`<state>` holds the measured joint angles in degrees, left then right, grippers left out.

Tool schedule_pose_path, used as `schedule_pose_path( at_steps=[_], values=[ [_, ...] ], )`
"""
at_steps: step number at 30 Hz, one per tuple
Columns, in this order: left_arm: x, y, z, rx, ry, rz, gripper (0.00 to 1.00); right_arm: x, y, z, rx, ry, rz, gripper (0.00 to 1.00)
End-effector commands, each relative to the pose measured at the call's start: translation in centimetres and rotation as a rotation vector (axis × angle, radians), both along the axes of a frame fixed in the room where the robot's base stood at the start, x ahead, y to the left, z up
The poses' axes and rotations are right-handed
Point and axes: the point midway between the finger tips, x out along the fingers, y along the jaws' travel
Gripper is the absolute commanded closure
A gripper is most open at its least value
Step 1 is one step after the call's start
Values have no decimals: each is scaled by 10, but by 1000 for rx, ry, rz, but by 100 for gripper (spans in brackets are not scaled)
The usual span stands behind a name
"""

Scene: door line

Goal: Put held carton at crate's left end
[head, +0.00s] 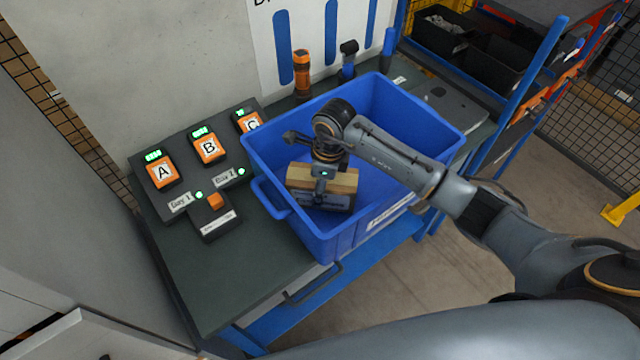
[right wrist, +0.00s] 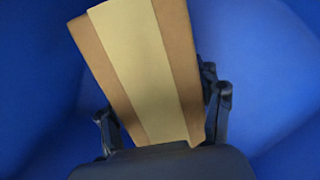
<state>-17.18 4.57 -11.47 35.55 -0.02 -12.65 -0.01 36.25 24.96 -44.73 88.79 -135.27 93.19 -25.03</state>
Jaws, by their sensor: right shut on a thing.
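The held carton (head: 338,178) is a brown box with a paler tape band along its top. It is inside the blue crate (head: 350,240), toward the crate's left end. My right gripper (head: 322,186) reaches down over the crate and is shut on the carton. In the right wrist view the carton (right wrist: 145,65) sits tilted between the two fingers (right wrist: 165,110), with blue crate walls around it. Whether the carton touches the crate floor cannot be told. My left gripper is not in view.
The crate stands on a dark workbench (head: 235,285). Left of it are a panel with orange blocks A (head: 162,172), B (head: 209,148) and C, and a small switch box (head: 214,215). An orange flashlight (head: 302,72) stands behind. The crate's right part looks empty.

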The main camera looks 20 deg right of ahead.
Motion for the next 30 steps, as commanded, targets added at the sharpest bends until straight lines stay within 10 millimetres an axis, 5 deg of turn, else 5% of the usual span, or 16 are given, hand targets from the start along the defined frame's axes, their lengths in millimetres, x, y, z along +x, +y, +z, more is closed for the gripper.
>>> schedule_pose_path(
  at_steps=[3,4,7,21,30],
  values=[
    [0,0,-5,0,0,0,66,1,0,-4,0,-1,0,77],
    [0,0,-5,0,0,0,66,0,0,-4,0,-1,0,33],
    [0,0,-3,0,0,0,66,0,0,-3,0,0,0,12],
    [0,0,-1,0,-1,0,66,1,0,4,0,-2,1,12],
    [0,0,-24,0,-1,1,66,-2,-8,62,-1,-6,1,12]
  ],
)
